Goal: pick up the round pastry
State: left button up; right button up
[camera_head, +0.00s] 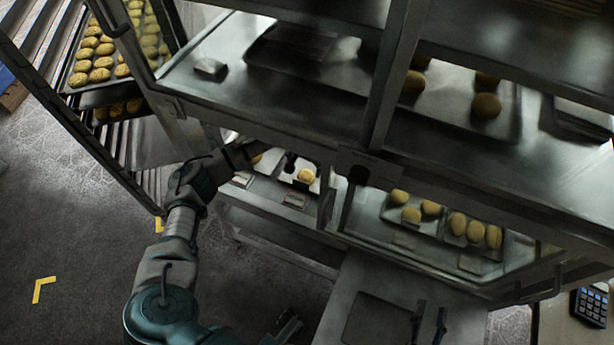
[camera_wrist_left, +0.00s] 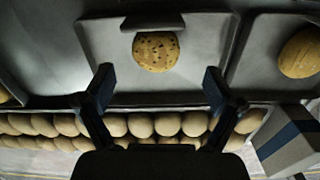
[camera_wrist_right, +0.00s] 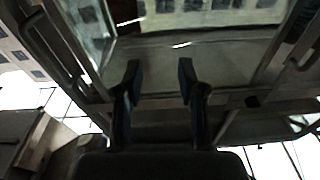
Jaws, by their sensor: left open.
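A round, speckled golden pastry (camera_wrist_left: 156,50) lies on a grey metal tray (camera_wrist_left: 100,48) in the left wrist view. In the head view a round pastry (camera_head: 306,176) shows on a tray on the lower shelf of the display case. My left arm reaches into that shelf, and its gripper is partly hidden by the case. My left gripper (camera_wrist_left: 158,86) is open and empty, with the pastry beyond its fingertips and roughly centred between them. My right gripper (camera_wrist_right: 160,72) is open with nothing between its fingers.
Another pastry (camera_wrist_left: 300,54) lies on the neighbouring tray at right. Rows of round items (camera_wrist_left: 140,126) show below the trays. The case's upper shelf (camera_head: 320,110) overhangs my left arm. A rack of pastries (camera_head: 100,60) stands at left; a calculator (camera_head: 590,306) lies at lower right.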

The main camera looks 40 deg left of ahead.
aim_at(307, 175)
pick_arm(q)
jog(key=f+b, duration=0.1)
jog(key=f, duration=0.1)
jog(key=d+f+b, duration=0.1)
jog(key=f, duration=0.1)
jog(key=shift+f+b, duration=0.3)
jog(key=shift+f, duration=0.1)
jog(key=shift+a, duration=0.2)
jog(key=shift+a+f, duration=0.1)
jog(key=shift+a, duration=0.2)
jog(key=shift+d, duration=0.3)
jog(key=c, duration=1.1)
jog(key=shift+d, duration=0.1)
jog(key=shift+c, duration=0.7)
pick_arm(e)
jog(key=r+t, duration=0.1)
jog(key=s+r+t, duration=0.1)
jog(key=r+t, duration=0.1)
jog(key=s+d+r+t+y, duration=0.1)
jog(key=r+t, duration=0.1)
jog(key=shift+s+d+r+m, duration=0.1)
jog(key=shift+r+m, duration=0.05)
jog(key=shift+m, duration=0.25)
